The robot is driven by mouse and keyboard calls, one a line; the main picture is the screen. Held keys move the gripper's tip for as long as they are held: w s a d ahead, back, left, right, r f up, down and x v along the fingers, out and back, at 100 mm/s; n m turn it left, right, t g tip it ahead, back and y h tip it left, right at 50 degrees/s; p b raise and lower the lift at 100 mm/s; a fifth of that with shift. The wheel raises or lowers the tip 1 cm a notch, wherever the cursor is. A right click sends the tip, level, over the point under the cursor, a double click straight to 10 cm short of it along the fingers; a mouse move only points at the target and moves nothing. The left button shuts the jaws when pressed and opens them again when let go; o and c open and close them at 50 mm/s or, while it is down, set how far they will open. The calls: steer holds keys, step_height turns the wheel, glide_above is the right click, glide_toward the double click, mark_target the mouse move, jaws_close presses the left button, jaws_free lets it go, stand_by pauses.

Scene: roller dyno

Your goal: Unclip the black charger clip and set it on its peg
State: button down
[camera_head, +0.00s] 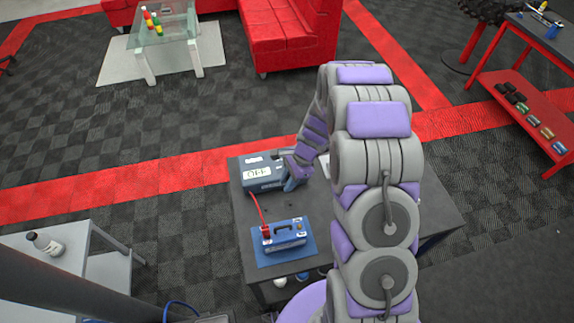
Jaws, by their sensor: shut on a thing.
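The charger (262,178), a blue-grey box with a white label, stands at the back left of the dark table. My gripper (291,178) is at the charger's right side, shut on what appears to be the black charger clip; its fingers and arm hide most of it, and I cannot tell whether it touches a peg. The blue battery (285,238) sits on a blue mat nearer the front. A red clip (265,231) is on the battery's left end, with a red cable (256,207) running to the charger. No black clip shows on the battery.
The dark table (245,245) has bare room at its right, partly behind my arm. A grey side table with a bottle (45,243) stands at lower left. A red shelf unit (525,115) is far right; a red sofa (285,30) and glass table (165,35) are behind.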

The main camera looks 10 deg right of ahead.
steer(key=shift+m+t, duration=0.4)
steer(key=shift+m, duration=0.5)
steer(key=f+b, duration=0.1)
steer(key=f, duration=0.1)
steer(key=f+b, duration=0.1)
steer(key=f, duration=0.2)
steer(key=s+f+b, duration=0.1)
steer(key=f+b, duration=0.1)
steer(key=shift+s+a+f, duration=0.1)
steer(key=shift+a+f, duration=0.05)
steer(key=shift+f, duration=0.75)
steer(key=shift+p, duration=0.75)
steer(key=shift+f+p, duration=0.65)
steer(key=shift+f, duration=0.15)
stand_by(0.9)
steer(key=shift+p, duration=0.3)
stand_by(0.3)
steer(key=c, duration=0.9)
jaws_free()
steer(key=shift+o, duration=0.2)
